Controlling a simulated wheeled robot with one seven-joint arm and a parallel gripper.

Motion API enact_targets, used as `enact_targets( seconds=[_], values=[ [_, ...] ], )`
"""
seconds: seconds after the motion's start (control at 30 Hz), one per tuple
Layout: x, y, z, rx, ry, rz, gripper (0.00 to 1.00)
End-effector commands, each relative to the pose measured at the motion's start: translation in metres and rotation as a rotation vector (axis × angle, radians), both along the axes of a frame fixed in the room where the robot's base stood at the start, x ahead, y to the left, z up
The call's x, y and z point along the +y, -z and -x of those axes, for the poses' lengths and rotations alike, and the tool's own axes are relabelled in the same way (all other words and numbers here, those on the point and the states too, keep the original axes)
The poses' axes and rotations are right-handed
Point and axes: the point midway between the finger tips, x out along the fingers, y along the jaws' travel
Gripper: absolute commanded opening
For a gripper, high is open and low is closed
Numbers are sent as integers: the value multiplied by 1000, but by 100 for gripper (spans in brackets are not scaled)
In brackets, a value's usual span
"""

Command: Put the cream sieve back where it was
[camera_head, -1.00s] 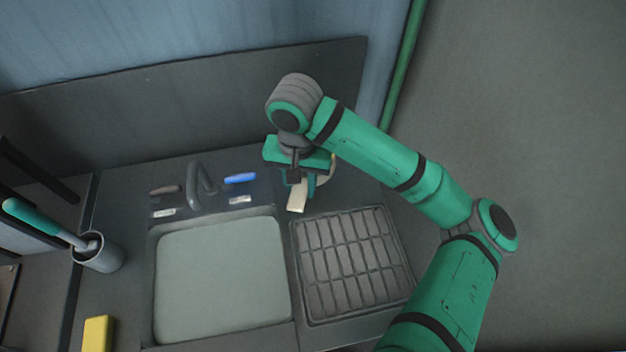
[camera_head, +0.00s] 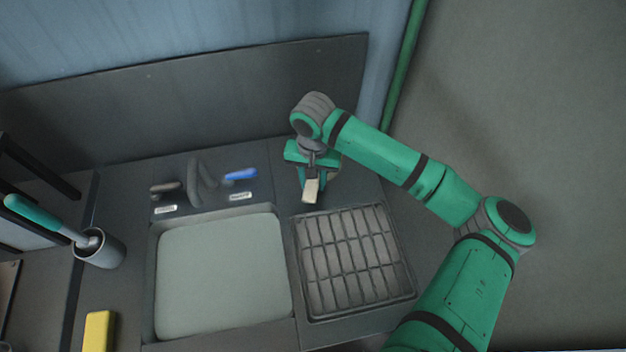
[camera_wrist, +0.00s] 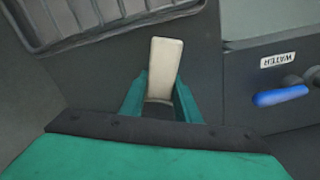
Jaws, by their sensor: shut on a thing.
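The cream sieve shows as a flat cream handle (camera_head: 311,190) pointing toward the front in the head view. Its other end is hidden behind my gripper and wrist. My gripper (camera_head: 312,179) is over the back right of the counter, behind the ribbed drying rack, and is shut on the sieve. In the wrist view the cream handle (camera_wrist: 164,68) sticks out between the two green fingers of my gripper (camera_wrist: 160,98). Whether the sieve touches the counter cannot be told.
The ribbed rack (camera_head: 355,258) is empty, right of the sink basin (camera_head: 222,275). A faucet (camera_head: 203,182) and a blue lever (camera_head: 240,174) stand behind the basin. A grey cup (camera_head: 100,250) with a green-handled brush and a yellow block (camera_head: 98,332) are at left.

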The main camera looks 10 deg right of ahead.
Motion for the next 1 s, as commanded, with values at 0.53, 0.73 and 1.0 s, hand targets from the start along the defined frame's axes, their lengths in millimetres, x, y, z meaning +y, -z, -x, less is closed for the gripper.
enact_targets(
  seconds=[0.53,0.73,1.0],
  values=[
    [0,2,0,0,0,0,48],
    [0,0,0,-1,0,1,48],
    [1,-38,-1,-4,-2,-1,48]
  ],
)
